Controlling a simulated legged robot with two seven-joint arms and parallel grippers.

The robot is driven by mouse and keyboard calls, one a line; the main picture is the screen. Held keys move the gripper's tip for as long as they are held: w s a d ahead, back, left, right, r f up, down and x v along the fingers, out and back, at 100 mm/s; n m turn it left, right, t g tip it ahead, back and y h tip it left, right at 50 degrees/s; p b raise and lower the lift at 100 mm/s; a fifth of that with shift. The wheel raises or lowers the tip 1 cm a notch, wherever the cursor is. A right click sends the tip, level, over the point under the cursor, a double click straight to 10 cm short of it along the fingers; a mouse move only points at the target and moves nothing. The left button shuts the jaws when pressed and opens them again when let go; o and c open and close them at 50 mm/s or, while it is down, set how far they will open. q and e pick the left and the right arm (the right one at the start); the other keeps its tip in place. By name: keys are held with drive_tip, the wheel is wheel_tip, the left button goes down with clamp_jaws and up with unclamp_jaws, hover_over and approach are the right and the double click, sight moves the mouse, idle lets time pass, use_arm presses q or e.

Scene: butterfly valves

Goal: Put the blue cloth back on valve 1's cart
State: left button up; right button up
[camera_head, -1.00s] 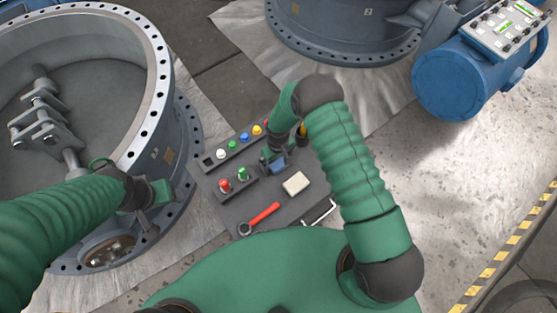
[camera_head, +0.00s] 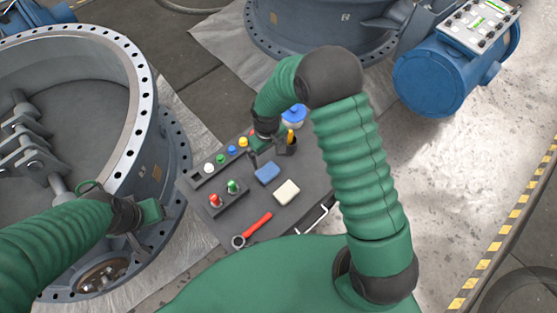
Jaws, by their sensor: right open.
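The blue cloth (camera_head: 267,173) lies as a small folded block on the dark cart top (camera_head: 205,230), left of and behind a cream block (camera_head: 287,192). My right gripper (camera_head: 268,155) is open and empty just behind the blue cloth, pointing down, with its fingers apart from it. My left gripper (camera_head: 150,213) is at the rim of the big grey valve on the left; its fingers are too unclear to read.
A red wrench (camera_head: 253,228) and a hex key (camera_head: 316,217) lie at the cart's front. A rack (camera_head: 222,159) of coloured knobs, a holder (camera_head: 228,199) with red and green pieces and a tool cup (camera_head: 290,144) stand around. The grey valve (camera_head: 140,130) is left, a blue motor (camera_head: 430,78) right.

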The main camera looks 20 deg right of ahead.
drive_tip(key=s+d+r+m+t, duration=0.1)
drive_tip(key=s+d+r, duration=0.1)
drive_tip(key=s+r, duration=0.5)
drive_tip(key=s+d+r+m+t, duration=0.1)
drive_tip(key=s+d+r+m, duration=0.1)
drive_tip(key=s+r, duration=0.5)
drive_tip(key=shift+d+r+m, duration=0.2)
drive_tip(key=shift+d+m, duration=0.1)
drive_tip(key=shift+d, duration=0.05)
drive_tip(key=shift+s, duration=0.1)
